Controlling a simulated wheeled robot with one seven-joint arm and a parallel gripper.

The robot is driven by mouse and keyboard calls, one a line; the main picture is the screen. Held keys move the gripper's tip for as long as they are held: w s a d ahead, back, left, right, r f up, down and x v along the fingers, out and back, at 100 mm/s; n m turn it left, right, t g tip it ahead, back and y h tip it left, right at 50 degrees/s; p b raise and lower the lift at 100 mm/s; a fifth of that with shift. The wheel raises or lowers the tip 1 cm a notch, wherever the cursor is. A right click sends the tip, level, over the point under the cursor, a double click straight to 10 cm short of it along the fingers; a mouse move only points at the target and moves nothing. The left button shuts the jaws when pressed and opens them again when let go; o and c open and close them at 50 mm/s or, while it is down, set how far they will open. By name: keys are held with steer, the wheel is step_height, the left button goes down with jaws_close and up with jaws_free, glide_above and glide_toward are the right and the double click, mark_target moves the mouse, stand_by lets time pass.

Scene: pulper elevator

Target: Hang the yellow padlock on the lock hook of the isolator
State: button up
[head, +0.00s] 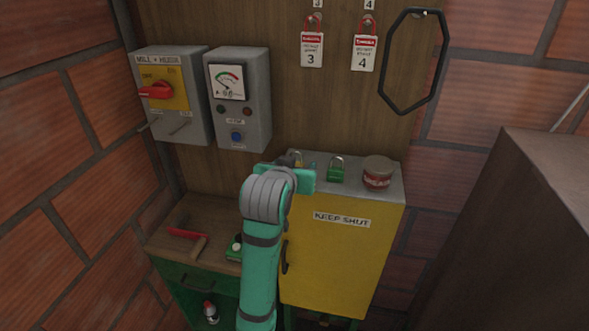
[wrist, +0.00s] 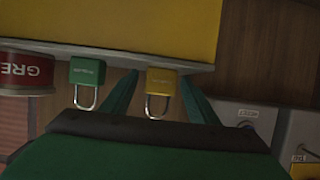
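The yellow padlock (wrist: 161,80) stands on the cabinet top and appears upside down in the wrist view. In the head view only its upper part (head: 297,158) shows behind my gripper (head: 290,177). In the wrist view my gripper (wrist: 158,76) is open, one finger on each side of the yellow padlock with visible gaps. The isolator (head: 172,95) is the grey box at the left of the wooden board, with a red handle (head: 156,91) on a yellow plate. Thin metal rods (head: 181,127) stick out below the plate; I cannot tell which is the lock hook.
A green padlock (head: 336,172) and a red tin (head: 377,173) stand to the right on the yellow cabinet (head: 335,255). A grey meter box (head: 240,112) is beside the isolator. A hammer (head: 190,237) lies on the lower bench.

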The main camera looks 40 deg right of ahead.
mark_target(297, 163)
steer(key=c, duration=1.1)
steer(key=shift+r, duration=0.45)
step_height(297, 163, up, 2)
steer(key=shift+r, duration=0.2)
steer(key=shift+d+r+v, duration=0.35)
steer(key=shift+r+v, duration=0.25)
steer(key=shift+v, duration=2.15)
steer(key=shift+d+r+v, duration=0.35)
steer(key=shift+r+v, duration=0.2)
steer(key=shift+v, duration=2.25)
steer(key=shift+d+r+v, duration=0.35)
steer(key=shift+r+v, duration=0.25)
steer(key=shift+v, duration=2.15)
steer(key=shift+s, duration=0.1)
